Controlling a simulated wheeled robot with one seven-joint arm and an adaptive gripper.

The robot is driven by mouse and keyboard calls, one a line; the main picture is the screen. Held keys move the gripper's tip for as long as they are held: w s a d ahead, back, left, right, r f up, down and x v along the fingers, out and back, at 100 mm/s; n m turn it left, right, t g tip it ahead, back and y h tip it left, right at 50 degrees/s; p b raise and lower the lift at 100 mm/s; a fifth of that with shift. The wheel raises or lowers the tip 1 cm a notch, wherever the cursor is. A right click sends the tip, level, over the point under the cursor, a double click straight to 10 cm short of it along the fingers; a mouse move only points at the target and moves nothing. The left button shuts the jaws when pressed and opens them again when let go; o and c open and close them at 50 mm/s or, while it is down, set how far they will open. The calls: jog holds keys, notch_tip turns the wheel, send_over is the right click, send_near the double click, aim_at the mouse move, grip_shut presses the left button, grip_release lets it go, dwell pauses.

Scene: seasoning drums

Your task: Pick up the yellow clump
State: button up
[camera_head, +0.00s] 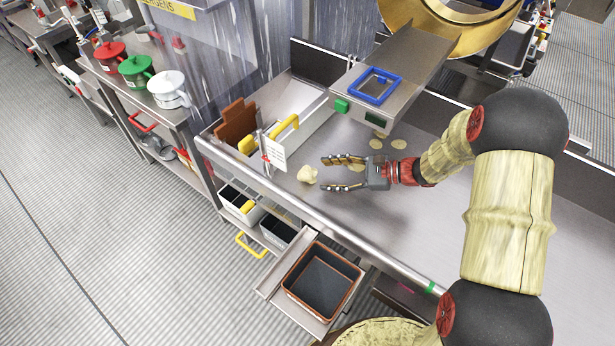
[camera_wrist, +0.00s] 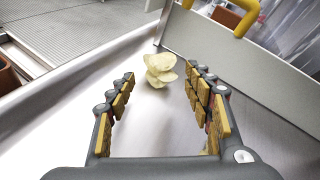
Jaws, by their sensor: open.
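The yellow clump (camera_head: 307,174) is a pale, lumpy stack of thin pieces lying on the steel counter (camera_head: 420,215). In the wrist view the clump (camera_wrist: 160,69) sits ahead of my gripper, just beyond the fingertips and between their lines. My gripper (camera_head: 338,174) is open and empty, low over the counter, with its fingers pointing left toward the clump. In the wrist view both padded fingers of my gripper (camera_wrist: 159,76) are spread apart. The fingers do not appear to touch the clump.
Several loose flat pale pieces (camera_head: 376,144) lie behind my gripper below the steel chute (camera_head: 400,70). A low metal divider (camera_wrist: 235,60) stands beyond the clump, near a yellow handle (camera_head: 285,129) and a small sign (camera_head: 273,153).

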aim_at(309, 174)
jog(key=x, duration=0.2)
jog(key=b+x, duration=0.1)
jog(key=x, duration=0.1)
jog(key=shift+s+a+r, duration=0.1)
jog(key=shift+s+r, duration=0.15)
jog(key=shift+w+a+f, duration=0.1)
jog(key=shift+w+a, duration=0.1)
jog(key=shift+a, duration=0.2)
jog(key=c, duration=0.4)
jog(key=shift+c, duration=0.3)
